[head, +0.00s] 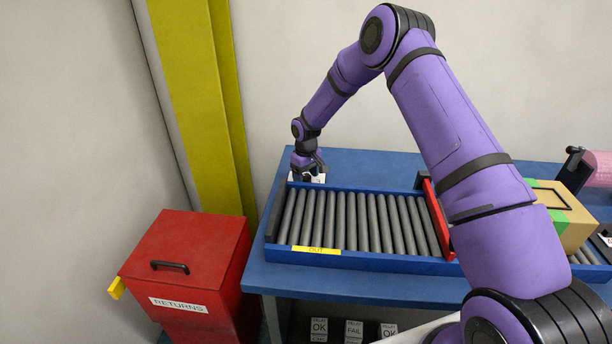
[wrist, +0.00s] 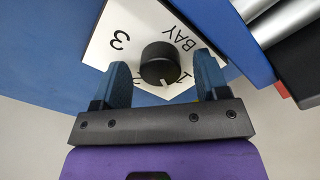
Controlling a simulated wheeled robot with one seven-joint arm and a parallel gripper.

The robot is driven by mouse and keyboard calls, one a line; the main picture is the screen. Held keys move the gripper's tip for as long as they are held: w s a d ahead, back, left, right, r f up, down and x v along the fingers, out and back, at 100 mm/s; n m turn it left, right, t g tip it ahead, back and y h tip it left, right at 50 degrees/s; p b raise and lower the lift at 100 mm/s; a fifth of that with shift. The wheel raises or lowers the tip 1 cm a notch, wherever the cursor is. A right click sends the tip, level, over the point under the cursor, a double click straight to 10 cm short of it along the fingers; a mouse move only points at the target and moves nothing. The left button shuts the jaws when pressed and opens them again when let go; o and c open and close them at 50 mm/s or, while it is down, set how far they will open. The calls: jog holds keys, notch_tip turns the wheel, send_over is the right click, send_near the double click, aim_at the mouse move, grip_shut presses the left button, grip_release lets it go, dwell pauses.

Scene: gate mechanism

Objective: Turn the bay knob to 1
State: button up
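The bay knob (wrist: 160,63) is a round black dial on a white plate (wrist: 112,18) marked BAY. A 3 shows on the left of the plate, and a partly covered character, which looks like a 1, is at lower right. A pale pointer mark on the knob's lower edge points toward the gripper, close to that character. My gripper (wrist: 163,75) is open, with one blue finger on each side of the knob and gaps visible. In the head view my gripper (head: 308,166) is over the white plate (head: 319,179) and hides the knob.
The roller conveyor (head: 355,222) with a yellow OUT label lies just in front of the plate. A red gate (head: 436,217) crosses it, with a carton (head: 566,217) beyond. A red RETURNS bin (head: 185,272) stands left of the blue table (head: 370,290).

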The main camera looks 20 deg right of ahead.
jog(key=shift+r, duration=0.1)
notch_tip(320, 180, up, 11)
jog(key=shift+f, duration=0.2)
dwell(0.5)
notch_tip(320, 180, up, 16)
jog(key=r+m+t, duration=0.1)
send_over(306, 176)
jog(key=s+d, duration=0.2)
jog(key=s, duration=0.6)
jog(key=s+d+r+m+t, duration=0.1)
jog(key=s+d+r, duration=0.1)
jog(key=s+r, duration=0.85)
jog(key=s+d+r+m+t, duration=0.1)
jog(key=s+r, duration=0.1)
jog(key=s, duration=1.3)
jog(key=s+d+r+m+t, duration=0.1)
jog(key=s+m+t, duration=0.1)
jog(key=s, duration=1.3)
jog(key=shift+s+d+r, duration=0.3)
jog(key=shift+d+r, duration=0.05)
jog(key=shift+d, duration=0.05)
